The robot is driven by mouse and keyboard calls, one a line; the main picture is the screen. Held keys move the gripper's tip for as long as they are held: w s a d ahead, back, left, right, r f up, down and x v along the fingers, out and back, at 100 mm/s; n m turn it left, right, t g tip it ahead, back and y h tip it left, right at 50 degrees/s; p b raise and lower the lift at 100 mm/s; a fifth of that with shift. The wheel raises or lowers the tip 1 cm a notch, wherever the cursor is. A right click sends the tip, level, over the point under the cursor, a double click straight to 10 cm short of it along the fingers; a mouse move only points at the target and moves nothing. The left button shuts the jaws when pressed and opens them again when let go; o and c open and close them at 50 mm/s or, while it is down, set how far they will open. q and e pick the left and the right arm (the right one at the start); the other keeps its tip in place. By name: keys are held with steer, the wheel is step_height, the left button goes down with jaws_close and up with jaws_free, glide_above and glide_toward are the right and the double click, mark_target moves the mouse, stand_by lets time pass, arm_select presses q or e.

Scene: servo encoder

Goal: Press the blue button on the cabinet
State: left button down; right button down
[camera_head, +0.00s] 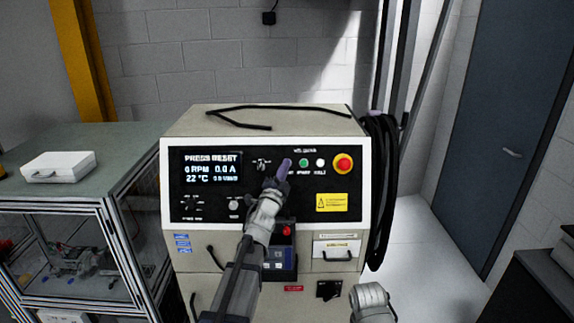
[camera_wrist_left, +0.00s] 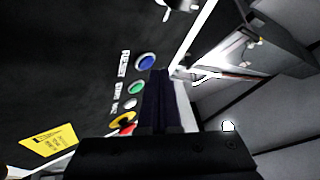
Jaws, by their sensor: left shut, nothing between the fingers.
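The cabinet (camera_head: 290,122) stands in the middle, with a black front panel and a screen (camera_head: 212,171) reading "PRESS RESET". The blue button (camera_wrist_left: 147,61) shows in the left wrist view, at the end of a row with green (camera_wrist_left: 136,88) and white (camera_wrist_left: 131,103) buttons. In the head view my left fingers cover its place, left of the green button (camera_head: 304,162). My left gripper (camera_head: 285,165) is shut and empty, its tips at the panel. In the wrist view the fingertips (camera_wrist_left: 158,76) appear just beside the blue button's lower right edge; I cannot tell if they touch it.
A red emergency knob (camera_head: 343,163) on yellow sits right of the buttons. A black cable (camera_head: 381,200) hangs on the cabinet's right side. A glass-sided bench (camera_head: 100,150) with a white case (camera_head: 57,167) stands left. Part of my right arm shows at bottom centre-right.

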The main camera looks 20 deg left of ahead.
arm_select(q)
steer(key=shift+w, duration=0.1)
steer(key=shift+w+a+f, duration=0.15)
steer(key=shift+w+f, duration=0.05)
steer(key=shift+w, duration=0.2)
stand_by(0.6)
steer(key=shift+s+r, duration=0.25)
steer(key=shift+s, duration=0.25)
steer(key=s+d+r+p, duration=0.1)
steer(key=s+r+p, duration=0.1)
steer(key=s, duration=0.3)
steer(key=shift+d+r+p, duration=0.25)
steer(key=shift+d+p, duration=0.05)
steer(key=shift+d, duration=0.1)
steer(key=shift+s, duration=0.1)
stand_by(0.6)
